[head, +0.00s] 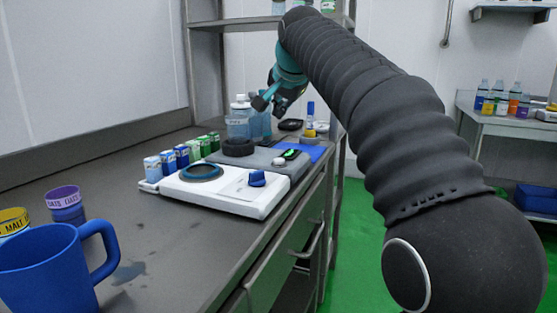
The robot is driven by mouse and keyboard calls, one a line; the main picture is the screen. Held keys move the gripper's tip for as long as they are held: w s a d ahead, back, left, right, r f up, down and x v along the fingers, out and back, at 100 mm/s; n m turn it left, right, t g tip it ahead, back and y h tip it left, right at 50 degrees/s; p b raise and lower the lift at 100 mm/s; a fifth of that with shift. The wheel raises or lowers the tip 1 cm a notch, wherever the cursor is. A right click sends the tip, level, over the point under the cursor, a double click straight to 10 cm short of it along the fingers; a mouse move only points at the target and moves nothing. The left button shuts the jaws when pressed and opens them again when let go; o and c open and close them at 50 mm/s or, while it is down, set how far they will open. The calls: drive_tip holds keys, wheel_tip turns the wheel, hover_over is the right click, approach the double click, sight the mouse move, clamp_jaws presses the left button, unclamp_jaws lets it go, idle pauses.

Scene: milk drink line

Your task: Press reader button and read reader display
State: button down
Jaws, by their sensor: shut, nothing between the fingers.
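A grey unit (250,160) on the steel counter, probably the reader, has a dark round well (238,147), a small white round part (278,161) that may be its button, and a small dark and green part (291,154) that may be its display. No reading is legible at this size. My gripper (266,104) is shut and empty, in the air above and behind the grey unit, in front of the clear bottles as seen here. It appears apart from the unit.
A white device (220,197) with a ring and blue knob stands nearer. Small cartons (182,156) line its left. A blue mug (50,272) and labelled cups (66,206) are at front left. Bottles (240,122) stand behind; a blue mat (312,152) lies right.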

drive_tip(key=b, duration=0.7)
hover_over(280, 160)
wheel_tip(280, 160, down, 7)
drive_tip(key=shift+s+r, duration=0.1)
drive_tip(key=shift+r, duration=0.05)
drive_tip(key=shift+f+b, duration=0.7)
drive_tip(key=shift+f, duration=0.4)
drive_tip(key=shift+f, duration=0.15)
drive_tip(key=shift+f, duration=0.25)
drive_tip(key=shift+f+b, duration=0.45)
idle(1.1)
drive_tip(key=shift+r, duration=0.1)
drive_tip(key=shift+r+p, duration=0.8)
drive_tip(key=shift+p, duration=0.15)
